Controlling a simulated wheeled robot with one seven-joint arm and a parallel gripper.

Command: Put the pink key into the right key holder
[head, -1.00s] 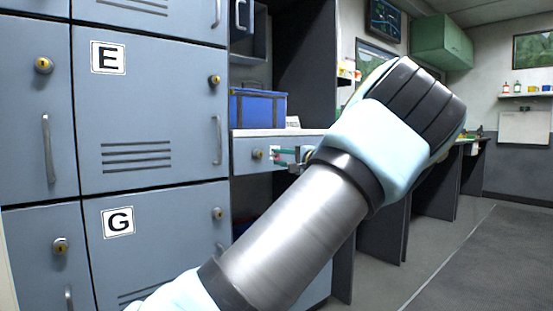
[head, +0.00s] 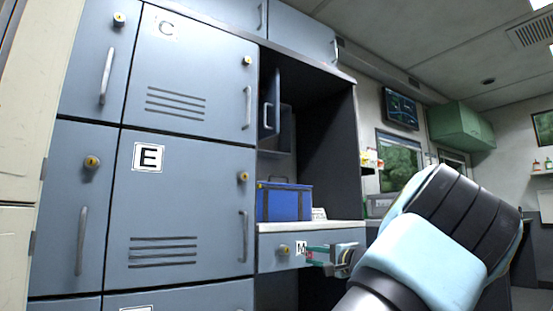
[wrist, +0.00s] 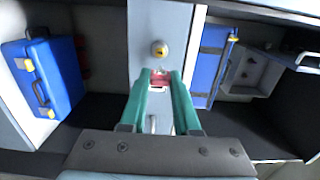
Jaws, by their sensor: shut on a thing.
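My gripper (head: 310,254) has green fingers and is in front of the drawer marked M (head: 272,264). In the wrist view its fingertips (wrist: 160,78) are shut on a small pink thing, the pink key (wrist: 160,77), which they partly hide. A round brass keyhole (head: 284,250) is on the drawer front, just left of the fingertips. In the wrist view this keyhole (wrist: 160,48) is just beyond the fingertips, apart from the key. I cannot tell which lock is the right key holder.
Grey lockers fill the left, with brass locks on several doors, including locker E (head: 185,200). A blue case (head: 284,202) stands on the shelf above the drawer. A green cabinet (head: 461,126) hangs at the far right.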

